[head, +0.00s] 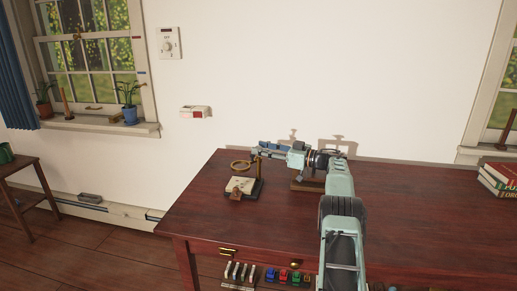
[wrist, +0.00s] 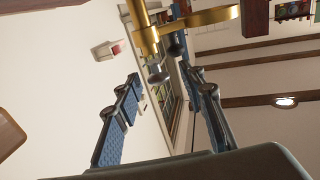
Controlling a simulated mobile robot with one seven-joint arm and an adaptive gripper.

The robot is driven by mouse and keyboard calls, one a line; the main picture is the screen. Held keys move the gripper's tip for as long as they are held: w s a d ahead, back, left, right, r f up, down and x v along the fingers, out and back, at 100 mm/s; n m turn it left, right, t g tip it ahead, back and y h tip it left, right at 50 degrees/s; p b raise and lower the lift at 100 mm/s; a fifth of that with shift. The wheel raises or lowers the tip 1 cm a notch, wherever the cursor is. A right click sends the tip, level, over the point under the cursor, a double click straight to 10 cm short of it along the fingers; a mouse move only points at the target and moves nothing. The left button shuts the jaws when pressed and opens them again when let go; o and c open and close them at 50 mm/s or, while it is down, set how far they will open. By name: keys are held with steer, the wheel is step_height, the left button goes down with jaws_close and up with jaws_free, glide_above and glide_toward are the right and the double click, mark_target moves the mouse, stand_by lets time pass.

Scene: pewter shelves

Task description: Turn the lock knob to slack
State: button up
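A small stand with a cream plate and dark base (head: 243,187) sits on the desk's left half. A brass ring (head: 240,165) is held above it, beside a thin upright post. My gripper (head: 256,152) reaches in from the right at the height of the ring and post. In the wrist view my two blue-padded fingers (wrist: 166,58) are apart. Brass fittings (wrist: 148,37) and the flat ring (wrist: 210,18) lie at and just beyond the fingertips. I cannot single out the lock knob clearly, nor tell whether a finger touches the brass.
The red-brown desk (head: 400,210) is mostly clear, with books (head: 499,180) at the right. A wooden block (head: 306,186) stands behind my wrist. A dial panel (head: 168,43) and a box with a red part (head: 196,112) are on the wall.

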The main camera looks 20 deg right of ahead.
steer(key=v, duration=1)
steer(key=shift+s+r, duration=0.1)
